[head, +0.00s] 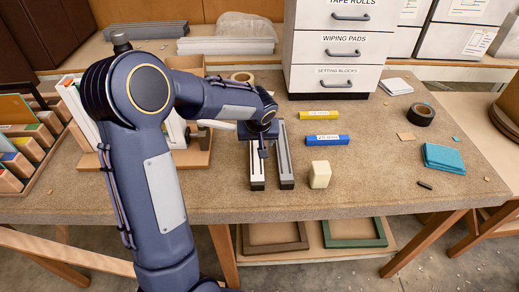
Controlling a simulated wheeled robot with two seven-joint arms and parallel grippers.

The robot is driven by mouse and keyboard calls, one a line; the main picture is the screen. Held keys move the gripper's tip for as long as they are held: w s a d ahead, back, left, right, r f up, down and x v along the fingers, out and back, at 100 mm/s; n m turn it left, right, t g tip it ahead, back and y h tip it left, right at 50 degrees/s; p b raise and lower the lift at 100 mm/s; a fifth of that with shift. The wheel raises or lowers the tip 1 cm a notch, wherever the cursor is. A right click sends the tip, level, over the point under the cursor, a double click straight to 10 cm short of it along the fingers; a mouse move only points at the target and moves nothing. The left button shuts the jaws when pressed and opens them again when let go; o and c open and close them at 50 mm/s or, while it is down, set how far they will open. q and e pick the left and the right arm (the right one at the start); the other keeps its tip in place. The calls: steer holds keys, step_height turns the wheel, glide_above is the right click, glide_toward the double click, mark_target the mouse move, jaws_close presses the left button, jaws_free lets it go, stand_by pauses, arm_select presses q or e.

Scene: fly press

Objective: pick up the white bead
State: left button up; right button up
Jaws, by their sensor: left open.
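A small off-white block with bevelled edges (319,174) stands on the brown bench near its front edge. It is the only bead-like white thing I can make out, and nothing touches it. My left arm reaches in from the lower left and bends over the bench. My left gripper (263,148) points down over two slotted rails, to the left of the off-white block and apart from it. It is open; its fingers are small and partly hidden, and I see nothing held between them. My right gripper is out of view.
The slotted rails (285,165) lie side by side. A blue bar (327,140) and a yellow bar (318,115) lie behind the block. Black tape (421,114), teal cloths (445,158) and a small dark piece (425,185) lie right. White drawers (335,48) stand behind.

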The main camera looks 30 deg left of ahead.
arm_select(q)
steer(key=x, duration=0.1)
steer(key=p+x, duration=0.1)
steer(key=x, duration=0.3)
steer(key=shift+s+a+f, duration=0.15)
steer(key=shift+s+f, duration=0.05)
steer(key=shift+f, duration=0.05)
steer(key=c, duration=1.1)
step_height(320, 180, up, 10)
steer(key=shift+r+b, duration=0.1)
steer(key=shift+b, duration=0.2)
steer(key=shift+c, duration=0.2)
